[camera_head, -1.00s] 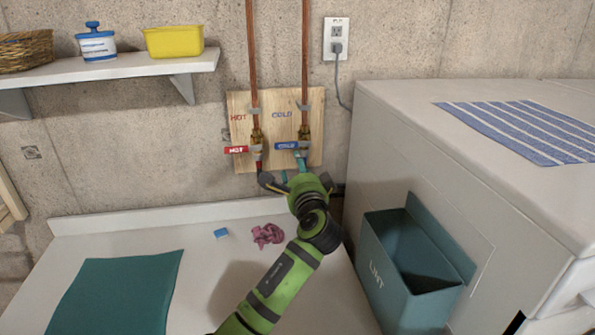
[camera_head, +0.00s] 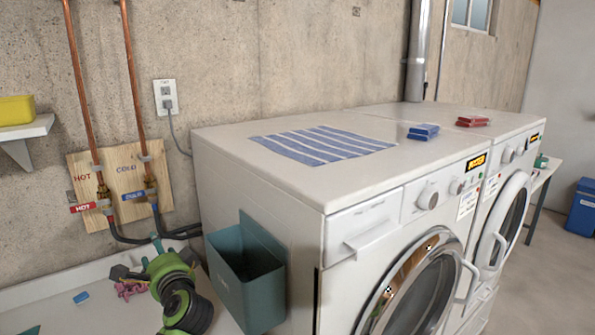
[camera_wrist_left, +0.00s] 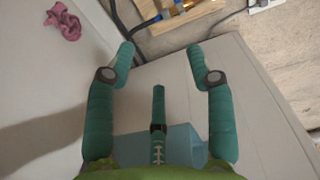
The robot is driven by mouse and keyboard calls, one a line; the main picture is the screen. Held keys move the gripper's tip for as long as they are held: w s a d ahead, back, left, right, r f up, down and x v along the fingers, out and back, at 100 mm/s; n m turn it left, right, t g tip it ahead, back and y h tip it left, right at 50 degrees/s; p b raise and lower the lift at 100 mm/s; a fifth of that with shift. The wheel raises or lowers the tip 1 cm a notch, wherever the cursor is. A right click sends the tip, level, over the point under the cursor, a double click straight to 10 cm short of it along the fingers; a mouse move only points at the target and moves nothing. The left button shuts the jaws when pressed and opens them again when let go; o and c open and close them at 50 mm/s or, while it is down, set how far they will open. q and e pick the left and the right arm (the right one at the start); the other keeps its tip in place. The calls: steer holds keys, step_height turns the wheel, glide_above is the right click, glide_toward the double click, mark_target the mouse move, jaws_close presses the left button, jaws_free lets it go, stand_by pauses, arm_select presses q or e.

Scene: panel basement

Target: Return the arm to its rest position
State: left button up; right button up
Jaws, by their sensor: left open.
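My left gripper (camera_head: 138,258) is at the lower left of the head view, below the pipe board and left of the lint bin. In the left wrist view its teal fingers (camera_wrist_left: 160,52) are spread wide with nothing between them. The green arm comes in from the bottom edge. The hot valve with its red tag (camera_head: 83,208) and the cold valve with its blue tag (camera_head: 133,195) are on the wooden board (camera_head: 125,178). Dark hoses run down from both valves, and the gripper appears apart from them. My right gripper is not in view.
A teal lint bin (camera_head: 262,290) hangs on the side of the near washer (camera_head: 345,240), close to the arm. A striped cloth (camera_head: 322,143) lies on the washer.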

arm_select(q)
steer(key=s+f+n+g+h, duration=0.1)
steer(key=s+f+h, duration=0.15)
steer(key=f, duration=0.45)
steer(key=s+f+n+g+h, duration=0.1)
steer(key=s+f+g, duration=0.1)
steer(key=s+f, duration=0.35)
steer(key=s+d+f+n+g+h, duration=0.25)
steer(key=s+f, duration=0.25)
steer(key=s, duration=0.5)
steer(key=s+d+f+n+g+h, duration=0.2)
steer(key=s+d+f, duration=0.3)
steer(key=s, duration=0.5)
steer(key=s+d+f+n+g+h, duration=0.25)
steer(key=s+f, duration=0.35)
steer(key=s, duration=0.5)
step_height(320, 180, down, 23)
steer(key=s+g, duration=0.2)
steer(key=s+a+f+m+b, duration=0.1)
steer(key=s+a+f, duration=0.1)
steer(key=s+f, duration=1.3)
steer(key=shift+s+a+g, duration=0.25)
steer(key=shift+g, duration=0.15)
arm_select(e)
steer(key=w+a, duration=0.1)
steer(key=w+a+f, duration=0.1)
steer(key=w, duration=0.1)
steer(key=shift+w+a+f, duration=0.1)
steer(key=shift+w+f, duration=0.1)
